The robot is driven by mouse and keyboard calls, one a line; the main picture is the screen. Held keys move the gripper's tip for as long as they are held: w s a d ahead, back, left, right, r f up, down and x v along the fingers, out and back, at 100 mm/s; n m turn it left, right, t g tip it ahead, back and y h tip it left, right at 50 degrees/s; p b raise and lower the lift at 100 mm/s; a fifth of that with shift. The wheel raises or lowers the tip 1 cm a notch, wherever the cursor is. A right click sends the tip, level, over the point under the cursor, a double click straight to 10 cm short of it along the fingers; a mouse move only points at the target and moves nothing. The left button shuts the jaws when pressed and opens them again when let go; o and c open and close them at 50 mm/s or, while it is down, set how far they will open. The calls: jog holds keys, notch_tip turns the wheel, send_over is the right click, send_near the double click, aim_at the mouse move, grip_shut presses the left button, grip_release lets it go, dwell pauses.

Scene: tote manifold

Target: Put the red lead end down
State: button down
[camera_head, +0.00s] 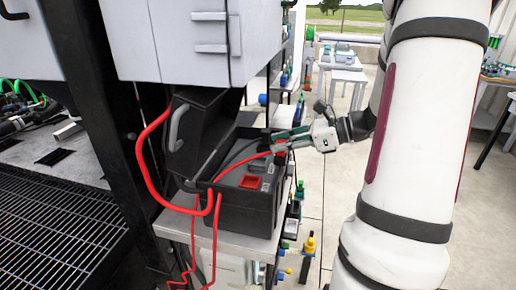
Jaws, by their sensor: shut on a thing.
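A thin red lead (235,165) rises in an arc over a black tote (243,208) and runs right to my gripper (284,145). My gripper reaches in from the right over the tote's far right part and is shut on the red lead's end. The tip itself is small and partly hidden by the fingers, so I cannot tell whether it touches anything below. A red square socket or patch (250,182) shows on the dark top inside the tote.
A thick red hose (146,160) loops at the left from the grey cabinet (180,40) above. A dark lid or bin (190,130) stands tilted behind the tote. The tote rests on a light shelf (180,226). Several small coloured fittings (307,245) hang at the shelf's right side.

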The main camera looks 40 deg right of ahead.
jog(key=w, duration=0.2)
jog(key=w+a, duration=0.1)
jog(key=w, duration=0.2)
jog(key=w+f, duration=0.1)
jog(key=w, duration=0.2)
jog(key=shift+w+a, duration=0.15)
jog(key=shift+f+b, duration=0.35)
jog(key=shift+f, duration=1.25)
jog(key=shift+f, duration=0.15)
jog(key=c, duration=1.4)
grip_release()
jog(key=shift+c, duration=0.2)
